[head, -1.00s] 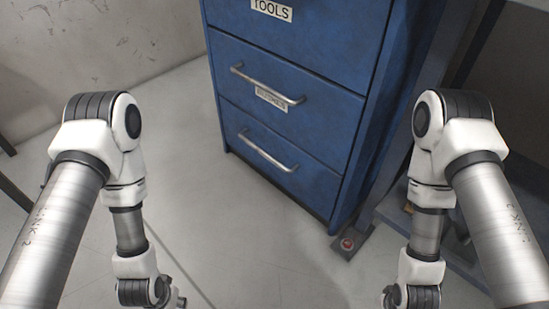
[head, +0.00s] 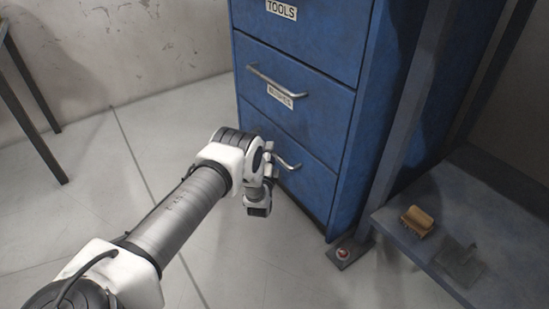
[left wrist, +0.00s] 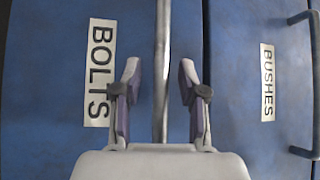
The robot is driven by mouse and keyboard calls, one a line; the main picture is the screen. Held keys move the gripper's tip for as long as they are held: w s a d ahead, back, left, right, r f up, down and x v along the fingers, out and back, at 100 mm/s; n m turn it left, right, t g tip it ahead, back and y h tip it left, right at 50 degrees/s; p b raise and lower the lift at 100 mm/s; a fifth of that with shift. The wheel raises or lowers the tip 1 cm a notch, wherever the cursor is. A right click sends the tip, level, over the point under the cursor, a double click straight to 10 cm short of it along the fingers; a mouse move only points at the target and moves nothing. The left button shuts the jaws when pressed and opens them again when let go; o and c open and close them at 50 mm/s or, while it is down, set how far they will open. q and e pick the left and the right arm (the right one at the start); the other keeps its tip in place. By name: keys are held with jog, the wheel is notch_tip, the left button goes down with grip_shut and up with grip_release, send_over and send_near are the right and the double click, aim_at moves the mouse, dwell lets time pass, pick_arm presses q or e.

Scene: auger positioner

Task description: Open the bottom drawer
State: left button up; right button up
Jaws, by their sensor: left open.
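The bottom drawer (head: 310,185) of the blue cabinet is shut, its front flush with the cabinet. Its metal handle (head: 288,163) shows partly past my left arm. In the left wrist view the drawer front (left wrist: 45,120) carries a BOLTS label (left wrist: 100,72). My left gripper (left wrist: 160,70) is open, one finger on each side of the handle bar (left wrist: 162,35), with gaps on both sides. My right gripper is out of view.
The BUSHES drawer (head: 320,110) above is shut, with its own handle (head: 275,80); the TOOLS drawer (head: 335,30) is above that. A low shelf (head: 500,205) with a brush (head: 418,220) stands right. A floor bracket (head: 350,250) sits by the cabinet's corner. The floor before the drawers is clear.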

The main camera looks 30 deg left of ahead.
pick_arm(q)
jog(key=shift+w+a, duration=0.15)
jog(key=shift+w, duration=0.2)
jog(key=shift+r, duration=0.1)
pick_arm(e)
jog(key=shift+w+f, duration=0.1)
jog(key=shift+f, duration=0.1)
pick_arm(q)
grip_shut()
